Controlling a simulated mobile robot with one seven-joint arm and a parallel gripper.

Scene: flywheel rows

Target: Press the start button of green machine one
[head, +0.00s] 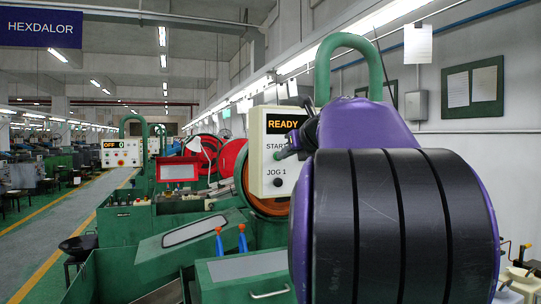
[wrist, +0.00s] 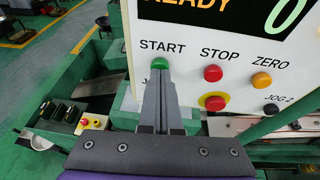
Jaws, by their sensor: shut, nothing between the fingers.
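The white control panel of a green machine (head: 264,165) stands ahead; its display reads READY in the head view. In the wrist view the panel (wrist: 190,28) shows READY and a green 0. The green start button (wrist: 160,63) sits under the word START. My gripper (wrist: 160,76) is shut and empty, its fingertips just at the lower edge of the start button and partly covering it. I cannot tell whether they touch it. In the head view my gripper (head: 284,154) is small and partly hidden behind my purple and black arm.
Beside it are a red stop button (wrist: 212,73), a yellow zero button (wrist: 261,80), a red button on a yellow base (wrist: 214,102) and a black JOG 2 knob (wrist: 270,109). Another panel (head: 123,153) reads OFF at the left. A clear aisle (head: 50,220) runs along the left.

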